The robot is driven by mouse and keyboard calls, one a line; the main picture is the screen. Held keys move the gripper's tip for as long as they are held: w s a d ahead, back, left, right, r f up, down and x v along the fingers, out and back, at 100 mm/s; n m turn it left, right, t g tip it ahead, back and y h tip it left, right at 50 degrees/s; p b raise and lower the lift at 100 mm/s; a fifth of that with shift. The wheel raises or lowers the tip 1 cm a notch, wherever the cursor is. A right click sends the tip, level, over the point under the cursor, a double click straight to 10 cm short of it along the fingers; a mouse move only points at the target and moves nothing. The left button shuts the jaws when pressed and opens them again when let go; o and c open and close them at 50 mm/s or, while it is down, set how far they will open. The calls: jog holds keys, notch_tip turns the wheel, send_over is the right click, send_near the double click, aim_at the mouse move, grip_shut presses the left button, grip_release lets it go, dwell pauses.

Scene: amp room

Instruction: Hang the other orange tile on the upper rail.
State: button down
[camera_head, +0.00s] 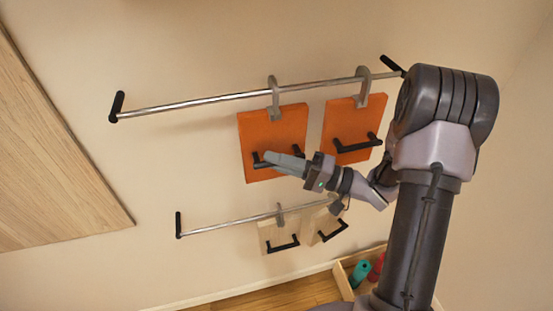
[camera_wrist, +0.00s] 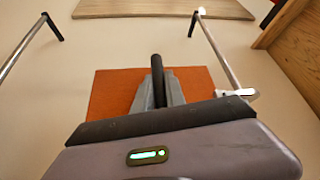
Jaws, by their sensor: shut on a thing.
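Two orange tiles with black handles and grey hooks are at the upper rail (camera_head: 200,101) in the head view. My gripper (camera_head: 274,161) is shut on the handle of the left orange tile (camera_head: 272,128). This tile's hook (camera_head: 273,92) meets the rail; whether it bears the weight I cannot tell. The right orange tile (camera_head: 344,121) hangs by its hook (camera_head: 363,88) near the rail's right end, apart from my gripper. In the wrist view my gripper (camera_wrist: 158,92) grips the black handle (camera_wrist: 157,72), with the held orange tile (camera_wrist: 108,88) behind it.
A lower rail (camera_head: 225,223) bears two pale wooden tiles (camera_head: 275,236). An open wooden box (camera_head: 342,281) with a green and a red item stands on the floor below. A wooden panel (camera_head: 50,160) is at the left. The upper rail is bare left of the held tile.

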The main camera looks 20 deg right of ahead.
jog(key=c, duration=1.3)
grip_release()
jog(key=shift+s+d, duration=0.1)
jog(key=p+v, duration=0.1)
jog(key=v, duration=1.6)
jog(key=shift+p, duration=0.4)
